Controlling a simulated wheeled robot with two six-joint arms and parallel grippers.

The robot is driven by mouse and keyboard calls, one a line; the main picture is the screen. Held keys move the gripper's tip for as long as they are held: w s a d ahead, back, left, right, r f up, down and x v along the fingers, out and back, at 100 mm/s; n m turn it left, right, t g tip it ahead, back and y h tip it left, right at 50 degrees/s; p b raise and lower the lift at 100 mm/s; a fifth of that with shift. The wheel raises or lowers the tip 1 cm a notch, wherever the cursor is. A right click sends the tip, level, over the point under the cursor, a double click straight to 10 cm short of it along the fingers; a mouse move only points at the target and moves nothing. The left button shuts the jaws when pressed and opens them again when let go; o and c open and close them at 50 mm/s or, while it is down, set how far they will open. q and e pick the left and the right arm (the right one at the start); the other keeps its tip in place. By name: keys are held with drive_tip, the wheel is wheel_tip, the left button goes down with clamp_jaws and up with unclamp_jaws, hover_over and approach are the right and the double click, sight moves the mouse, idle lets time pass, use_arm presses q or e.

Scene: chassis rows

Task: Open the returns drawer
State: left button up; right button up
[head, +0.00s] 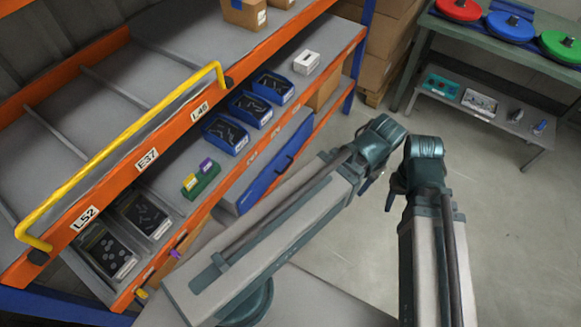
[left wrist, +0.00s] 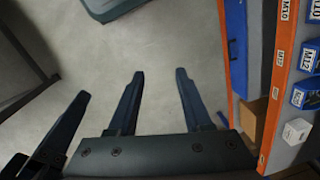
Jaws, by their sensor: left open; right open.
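The drawer (head: 277,168) with a long blue front lies under the lower shelf of the orange rack. It looks closed, and its blue front also shows upright in the left wrist view (left wrist: 237,45). My left gripper (left wrist: 159,75) is open and empty over bare floor, with the blue front to its right and apart from it.
The orange rack (head: 150,155) holds blue bins (head: 226,133), a green bin (head: 201,179) and a white box (head: 306,62). A yellow bar (head: 130,130) runs along its upper edge. A bench (head: 480,55) with coloured discs stands at the back right. The floor (head: 520,230) at right is clear.

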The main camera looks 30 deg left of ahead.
use_arm(q)
drive_tip(key=w+a+f+t+b, duration=0.1)
drive_tip(key=w+a+f+b, duration=0.25)
drive_tip(key=f+b, duration=0.3)
drive_tip(key=w+a+f+b, duration=0.3)
drive_tip(key=w+f+b, duration=0.15)
drive_tip(key=f, duration=0.25)
drive_tip(key=n+t+b, duration=0.3)
drive_tip(key=t+b, duration=0.1)
drive_tip(key=b, duration=2.6)
approach(287, 166)
drive_tip(key=shift+y, duration=0.3)
drive_tip(key=b+x, duration=0.2)
drive_tip(key=b, duration=0.2)
drive_tip(key=b+x, duration=0.3)
drive_tip(key=b, duration=0.1)
drive_tip(key=b+x, duration=0.3)
drive_tip(key=b, duration=0.1)
drive_tip(key=shift+d+f, duration=0.1)
drive_tip(key=shift+d, duration=0.25)
clamp_jaws()
